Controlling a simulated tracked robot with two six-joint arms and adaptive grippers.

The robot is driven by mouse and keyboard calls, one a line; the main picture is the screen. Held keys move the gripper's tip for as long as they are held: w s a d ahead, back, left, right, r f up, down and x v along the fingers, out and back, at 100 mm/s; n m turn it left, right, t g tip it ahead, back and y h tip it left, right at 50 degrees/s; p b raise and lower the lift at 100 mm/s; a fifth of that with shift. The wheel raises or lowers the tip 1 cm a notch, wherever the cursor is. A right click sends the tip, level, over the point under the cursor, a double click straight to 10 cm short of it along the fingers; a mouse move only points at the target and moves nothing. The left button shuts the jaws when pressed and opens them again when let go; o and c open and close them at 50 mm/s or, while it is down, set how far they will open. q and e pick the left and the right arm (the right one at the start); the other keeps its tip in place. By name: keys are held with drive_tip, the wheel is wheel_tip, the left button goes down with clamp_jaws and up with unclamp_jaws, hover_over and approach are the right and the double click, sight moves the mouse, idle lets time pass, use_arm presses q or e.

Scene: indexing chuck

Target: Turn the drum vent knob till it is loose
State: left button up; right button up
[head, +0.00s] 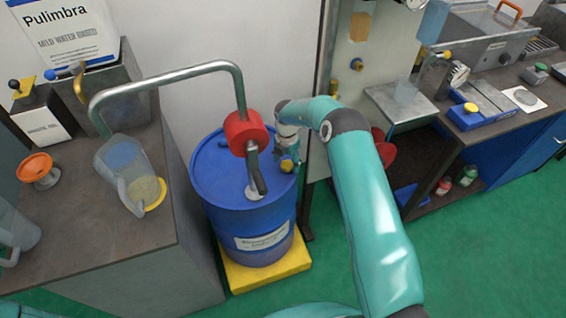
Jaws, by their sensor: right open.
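The blue drum (220,190) stands upright on a yellow base, with a white label on its front. A small yellow vent knob (287,165) shows at the right side of the drum's lid. My right gripper (287,154) comes down over the knob from above, open. Its fingers are small here and partly hidden, so I cannot tell whether they touch the knob. My left gripper is not in view.
A panel stands just right of the drum. Green floor is free in front.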

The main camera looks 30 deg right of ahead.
drive_tip(key=shift+c, duration=0.3)
drive_tip(key=c, duration=1.1)
drive_tip(key=shift+a, duration=0.4)
drive_tip(key=shift+d+r, duration=0.1)
drive_tip(key=shift+d, duration=0.15)
drive_tip(key=shift+w+d, duration=0.1)
